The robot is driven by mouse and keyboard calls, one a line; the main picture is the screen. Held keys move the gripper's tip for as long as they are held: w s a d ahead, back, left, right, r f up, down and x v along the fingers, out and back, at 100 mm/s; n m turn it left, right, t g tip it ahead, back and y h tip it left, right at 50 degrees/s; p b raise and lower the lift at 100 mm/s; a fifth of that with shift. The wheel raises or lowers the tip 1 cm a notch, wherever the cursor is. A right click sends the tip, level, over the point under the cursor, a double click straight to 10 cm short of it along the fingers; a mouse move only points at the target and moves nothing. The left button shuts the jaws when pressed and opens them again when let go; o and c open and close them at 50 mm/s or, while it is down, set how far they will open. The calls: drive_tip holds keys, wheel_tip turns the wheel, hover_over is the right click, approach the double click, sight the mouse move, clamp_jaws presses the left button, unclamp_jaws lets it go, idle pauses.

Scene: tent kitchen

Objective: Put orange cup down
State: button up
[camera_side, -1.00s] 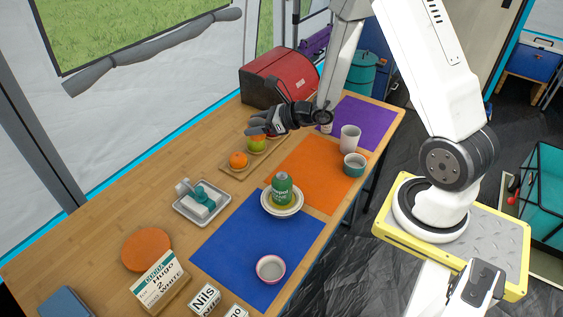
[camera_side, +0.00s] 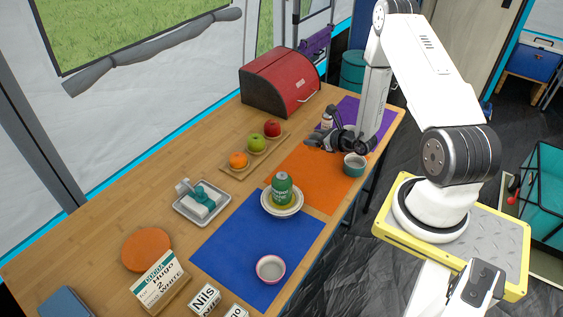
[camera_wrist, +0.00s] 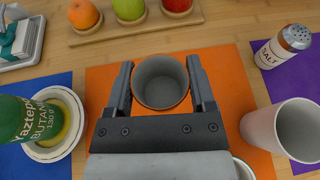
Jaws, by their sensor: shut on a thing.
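The orange cup (camera_wrist: 160,84) shows in the wrist view as a round mouth with a grey inside and an orange-brown rim. My gripper (camera_wrist: 160,74) has one finger on each side of it and is shut on it. The cup is over the orange mat (camera_wrist: 225,68); I cannot tell whether it touches the mat. In the side view my gripper (camera_side: 318,143) is low over the far part of the orange mat (camera_side: 300,175). The cup cannot be made out there against the gripper and mat.
A light grey cup (camera_wrist: 287,130) and a salt shaker (camera_wrist: 283,47) stand to the right. A teal cup (camera_side: 355,165) stands near the table's front edge. A fruit board (camera_side: 243,168) lies behind the orange mat.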

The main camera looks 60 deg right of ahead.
sight(316, 150)
drive_tip(key=shift+s+d+f, duration=0.25)
drive_tip(key=shift+f, duration=0.1)
drive_tip(key=shift+f, duration=2.15)
drive_tip(key=shift+f, duration=0.1)
drive_tip(key=shift+f, duration=1.65)
drive_tip(key=shift+f, duration=0.15)
drive_tip(key=o, duration=1.2)
drive_tip(key=shift+c, duration=0.2)
drive_tip(key=shift+r, duration=0.2)
